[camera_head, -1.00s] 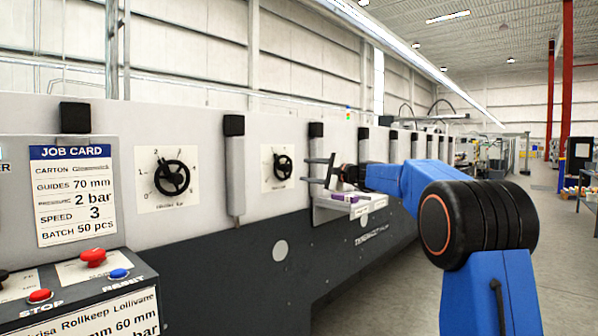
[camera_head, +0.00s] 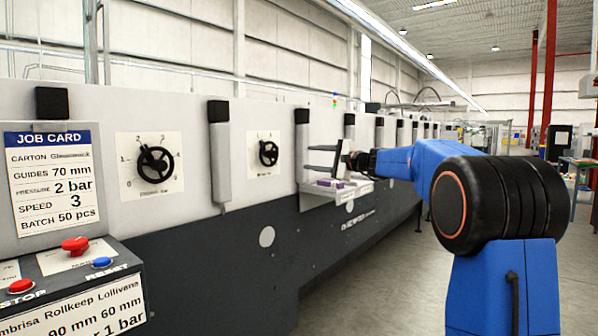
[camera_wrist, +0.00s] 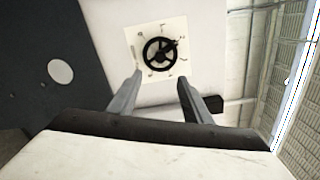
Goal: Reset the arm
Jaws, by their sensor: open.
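My blue arm reaches forward along the machine in the head view. My gripper (camera_head: 322,159) is open, its two fingers pointing left in front of the machine's grey-white side, near a small shelf. In the wrist view my gripper (camera_wrist: 155,95) shows two grey fingers spread apart with nothing between them. A black handwheel on a white dial plate (camera_wrist: 160,50) lies beyond the fingertips, apart from them. I cannot tell which of the two handwheels it is.
The folder gluer (camera_head: 230,250) runs along the left. It carries a near handwheel (camera_head: 154,163), a farther handwheel (camera_head: 268,153), a job card (camera_head: 50,178), and red and blue buttons (camera_head: 102,262). A small shelf (camera_head: 335,190) holds purple items. Open floor (camera_head: 400,280) lies to the right.

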